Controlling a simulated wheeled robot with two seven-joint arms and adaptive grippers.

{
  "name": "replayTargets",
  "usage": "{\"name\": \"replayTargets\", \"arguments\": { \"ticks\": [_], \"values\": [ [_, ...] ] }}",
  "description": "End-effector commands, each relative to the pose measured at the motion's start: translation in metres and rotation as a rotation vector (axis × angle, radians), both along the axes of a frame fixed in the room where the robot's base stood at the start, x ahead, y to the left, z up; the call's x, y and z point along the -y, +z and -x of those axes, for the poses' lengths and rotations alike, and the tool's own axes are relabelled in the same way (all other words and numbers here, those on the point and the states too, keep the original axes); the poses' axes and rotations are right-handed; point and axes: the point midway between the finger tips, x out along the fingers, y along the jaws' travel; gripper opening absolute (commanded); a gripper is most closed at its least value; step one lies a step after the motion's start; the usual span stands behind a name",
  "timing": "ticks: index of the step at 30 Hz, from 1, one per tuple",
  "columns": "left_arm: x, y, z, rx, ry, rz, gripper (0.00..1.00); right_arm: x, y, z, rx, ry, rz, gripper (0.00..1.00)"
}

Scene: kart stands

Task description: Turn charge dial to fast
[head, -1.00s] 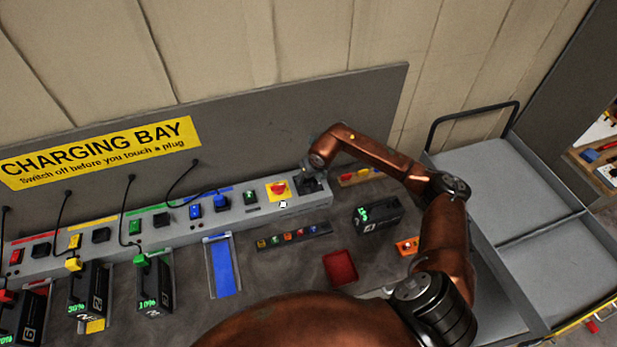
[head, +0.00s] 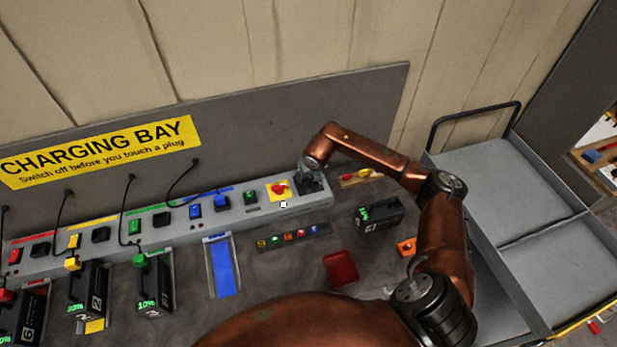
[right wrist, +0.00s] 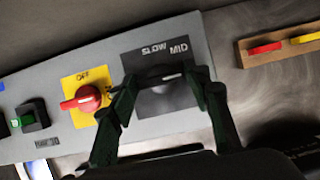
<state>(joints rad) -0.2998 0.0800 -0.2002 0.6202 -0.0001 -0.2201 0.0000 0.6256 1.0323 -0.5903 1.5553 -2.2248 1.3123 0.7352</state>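The charge dial (right wrist: 165,84) is a grey knob on a dark square plate marked SLOW and MID, at the right end of the grey charging console (head: 130,229). Its pointer shows a pale line near the MID side. Any further label is hidden behind a finger. My right gripper (right wrist: 163,88) has its fingers apart, one on each side of the dial; I cannot tell whether they touch it. In the head view my right gripper (head: 312,181) is over the console's right end and mostly hides the dial. My left gripper is not in view.
A red rotary switch (right wrist: 88,98) on a yellow plate marked OFF sits close left of the gripper. A wooden holder (head: 358,177) with red and yellow pieces lies to the right. Black batteries, a red tray (head: 340,268) and a grey cart (head: 490,175) stand nearby.

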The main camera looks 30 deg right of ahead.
Motion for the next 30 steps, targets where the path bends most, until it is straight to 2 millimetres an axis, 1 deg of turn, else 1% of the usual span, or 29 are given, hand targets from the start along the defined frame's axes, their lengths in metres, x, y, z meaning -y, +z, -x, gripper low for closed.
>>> {"name": "replayTargets", "arguments": {
  "ticks": [1, 6, 13, 17, 20, 30],
  "values": [
    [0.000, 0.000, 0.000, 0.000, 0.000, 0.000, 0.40, 0.000, 0.000, 0.000, 0.000, 0.000, 0.000, 0.49],
    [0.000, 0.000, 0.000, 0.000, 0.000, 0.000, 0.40, 0.000, 0.000, 0.000, 0.000, 0.001, 0.000, 0.59],
    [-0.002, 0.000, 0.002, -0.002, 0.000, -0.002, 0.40, 0.000, 0.000, 0.000, -0.001, 0.002, 0.000, 0.59],
    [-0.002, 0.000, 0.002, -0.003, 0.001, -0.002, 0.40, -0.001, 0.007, 0.002, 0.000, 0.003, 0.000, 0.59],
    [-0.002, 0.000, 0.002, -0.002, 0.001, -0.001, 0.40, -0.002, 0.021, 0.007, 0.003, 0.004, 0.001, 0.59],
    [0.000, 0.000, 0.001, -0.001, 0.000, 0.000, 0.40, -0.009, 0.085, 0.033, 0.003, 0.003, 0.001, 0.59]
  ]
}}
